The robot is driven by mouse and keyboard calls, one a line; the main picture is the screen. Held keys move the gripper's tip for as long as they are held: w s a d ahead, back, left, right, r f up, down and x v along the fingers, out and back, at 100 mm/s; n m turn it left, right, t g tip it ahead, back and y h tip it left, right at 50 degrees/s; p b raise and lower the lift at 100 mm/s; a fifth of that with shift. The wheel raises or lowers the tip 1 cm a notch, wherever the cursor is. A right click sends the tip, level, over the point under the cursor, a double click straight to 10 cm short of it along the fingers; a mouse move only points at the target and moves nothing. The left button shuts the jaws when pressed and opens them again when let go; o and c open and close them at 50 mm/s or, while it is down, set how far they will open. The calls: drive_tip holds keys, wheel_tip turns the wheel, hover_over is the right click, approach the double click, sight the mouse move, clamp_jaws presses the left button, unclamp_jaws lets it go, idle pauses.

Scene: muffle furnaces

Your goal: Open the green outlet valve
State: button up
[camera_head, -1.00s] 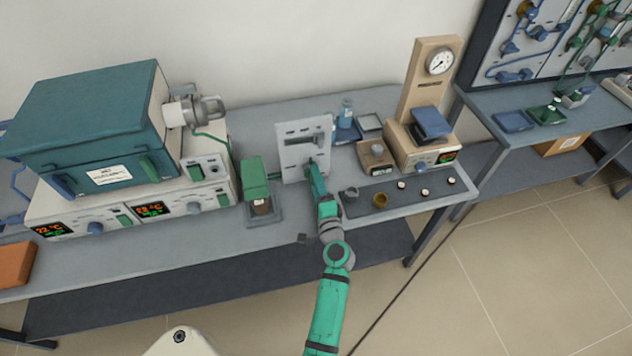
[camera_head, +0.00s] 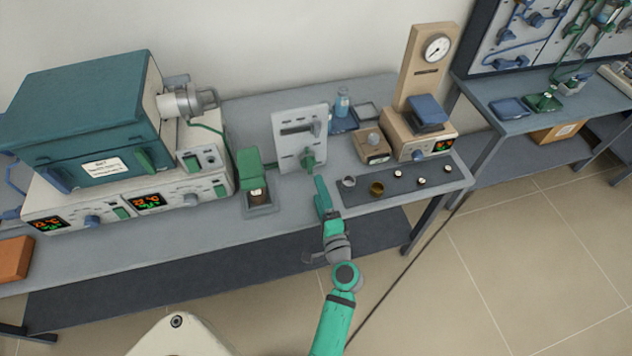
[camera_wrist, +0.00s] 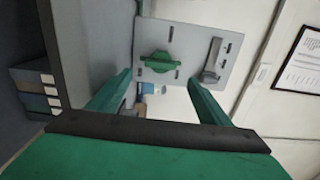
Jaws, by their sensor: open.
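The green outlet valve (camera_head: 308,160) is a green handle low on the front of an upright light-grey panel (camera_head: 291,149) on the bench. In the wrist view the valve handle (camera_wrist: 160,62) shows turned sideways in the picture, on the grey panel (camera_wrist: 185,38). My gripper (camera_head: 321,187) is in front of the panel, a little below the valve and apart from it. In the wrist view my gripper (camera_wrist: 158,85) has its two green fingers spread wide with nothing between them. A grey lever (camera_wrist: 212,62) sits on the same panel.
A teal furnace (camera_head: 95,110) stands on the bench at left. A green device (camera_head: 250,170) is just left of the panel. A dark mat (camera_head: 405,190) with small crucibles lies to the right, before a beige balance with a gauge (camera_head: 437,48).

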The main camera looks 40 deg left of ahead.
drive_tip(key=shift+v, duration=1.05)
